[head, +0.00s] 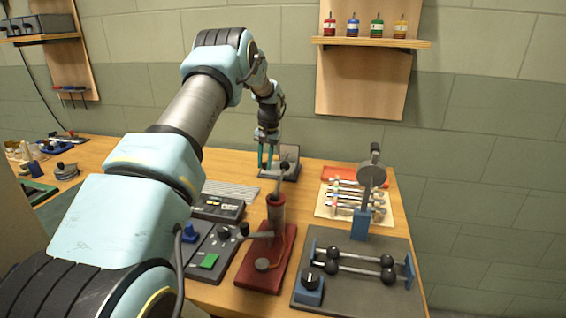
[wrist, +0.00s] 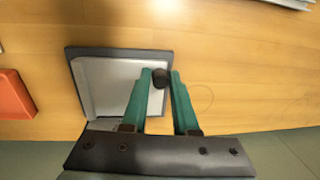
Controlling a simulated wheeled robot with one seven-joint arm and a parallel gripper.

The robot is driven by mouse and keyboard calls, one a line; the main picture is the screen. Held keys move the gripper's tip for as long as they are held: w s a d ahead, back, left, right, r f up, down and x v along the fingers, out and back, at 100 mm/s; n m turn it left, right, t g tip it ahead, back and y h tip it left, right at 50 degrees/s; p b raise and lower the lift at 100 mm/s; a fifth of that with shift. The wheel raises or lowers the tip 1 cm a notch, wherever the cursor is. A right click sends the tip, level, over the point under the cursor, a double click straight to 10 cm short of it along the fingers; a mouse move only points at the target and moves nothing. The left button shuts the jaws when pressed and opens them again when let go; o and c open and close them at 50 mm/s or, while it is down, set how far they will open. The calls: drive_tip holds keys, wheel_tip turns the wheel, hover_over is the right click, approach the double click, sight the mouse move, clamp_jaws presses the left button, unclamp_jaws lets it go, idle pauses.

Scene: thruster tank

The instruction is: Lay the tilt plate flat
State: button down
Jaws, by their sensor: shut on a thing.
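The tilt plate (head: 290,153) is a grey plate standing steeply up from a dark base (head: 292,178) at the back of the bench. In the wrist view the light grey plate (wrist: 97,85) shows beside a darker grey surround (wrist: 120,51). My gripper (head: 266,166) is at the plate's left side in the head view. The fingers hide part of the plate.
A red stand with a lever (head: 276,215) is in front of the plate. A keyboard-like grey strip (head: 231,190) lies to the left. An orange tray (head: 341,174) and a rack of rods (head: 350,203) are to the right. Bare wood (wrist: 235,75) surrounds the plate's free side.

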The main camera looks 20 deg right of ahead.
drive_tip(key=shift+s+d+f, duration=0.25)
drive_tip(key=shift+s+d, duration=0.05)
drive_tip(key=shift+d, duration=0.05)
drive_tip(key=c, duration=0.8)
unclamp_jaws()
drive_tip(key=shift+c, duration=0.2)
drive_tip(key=shift+w+a+r+p, duration=0.15)
drive_tip(key=shift+r+p, duration=0.85)
drive_tip(key=shift+r, duration=0.8)
drive_tip(key=shift+w+a+r+p, duration=0.15)
drive_tip(key=shift+r+p, duration=0.8)
drive_tip(key=shift+r, duration=0.95)
drive_tip(key=s+a+r+n, duration=0.1)
drive_tip(key=s+a+r, duration=0.45)
drive_tip(key=a, duration=0.25)
drive_tip(key=s+a+n, duration=0.1)
drive_tip(key=s+a, duration=0.4)
drive_tip(key=s, duration=0.4)
drive_tip(key=s+a+r+n+h, duration=0.1)
drive_tip(key=s+a, duration=0.4)
drive_tip(key=s, duration=0.5)
drive_tip(key=s+a+n+t, duration=0.1)
drive_tip(key=s+a, duration=0.4)
drive_tip(key=s, duration=0.5)
drive_tip(key=shift+a+r+n, duration=0.25)
drive_tip(key=shift+r+n, duration=0.05)
drive_tip(key=shift+r, duration=0.1)
